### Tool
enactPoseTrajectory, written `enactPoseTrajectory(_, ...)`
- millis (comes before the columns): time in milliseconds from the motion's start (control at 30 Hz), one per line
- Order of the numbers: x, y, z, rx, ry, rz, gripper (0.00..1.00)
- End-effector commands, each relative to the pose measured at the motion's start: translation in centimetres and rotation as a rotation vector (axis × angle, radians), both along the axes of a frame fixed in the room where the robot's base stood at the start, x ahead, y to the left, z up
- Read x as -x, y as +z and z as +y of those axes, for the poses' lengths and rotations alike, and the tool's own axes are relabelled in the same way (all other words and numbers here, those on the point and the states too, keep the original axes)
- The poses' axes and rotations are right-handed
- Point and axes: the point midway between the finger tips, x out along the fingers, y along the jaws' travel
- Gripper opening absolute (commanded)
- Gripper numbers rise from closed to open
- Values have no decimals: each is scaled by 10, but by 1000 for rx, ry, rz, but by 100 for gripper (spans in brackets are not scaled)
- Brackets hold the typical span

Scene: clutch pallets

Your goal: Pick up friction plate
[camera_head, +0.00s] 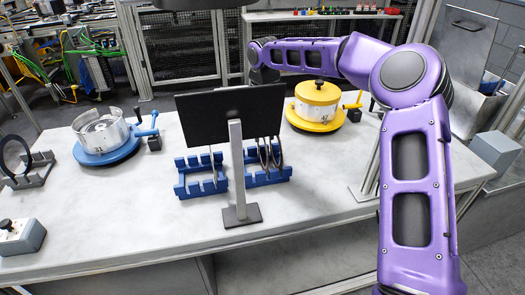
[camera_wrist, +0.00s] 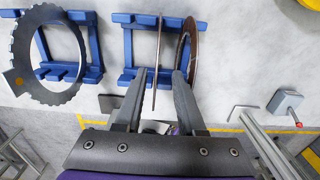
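Two thin friction plates stand in the right blue rack (camera_wrist: 127,45). One plate (camera_wrist: 157,58) is seen edge-on in the wrist view. The other plate (camera_wrist: 188,48) is to its right and shows more of its brownish face. My gripper (camera_wrist: 162,76) is open, its fingers apart. In the picture the edge-on plate runs between them, with a gap on both sides. The right fingertip is close to the lower part of the right plate; I cannot tell if they touch. In the head view the plates (camera_head: 271,155) are partly covered by the black screen, and my gripper is hidden.
A toothed steel ring (camera_wrist: 24,58) is at the left blue rack. The black screen (camera_head: 230,115) on a stand is in front of the racks. A blue fixture (camera_head: 107,150) stands left and a yellow fixture (camera_head: 316,115) right.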

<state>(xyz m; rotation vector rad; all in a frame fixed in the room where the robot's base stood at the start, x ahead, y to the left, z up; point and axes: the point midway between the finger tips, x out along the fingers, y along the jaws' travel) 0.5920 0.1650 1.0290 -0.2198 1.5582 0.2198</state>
Motion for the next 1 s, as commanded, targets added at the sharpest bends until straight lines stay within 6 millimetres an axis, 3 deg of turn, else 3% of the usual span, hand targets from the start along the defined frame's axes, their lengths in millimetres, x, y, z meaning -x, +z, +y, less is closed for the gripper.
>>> enactPoseTrajectory(233,3,-37,5,0,-1,3,39)
enactPoseTrajectory(500,2,-43,5,0,-1,0,39)
enactPoseTrajectory(733,2,-43,5,0,-1,0,0)
enactPoseTrajectory(1000,2,-43,5,0,-1,0,0)
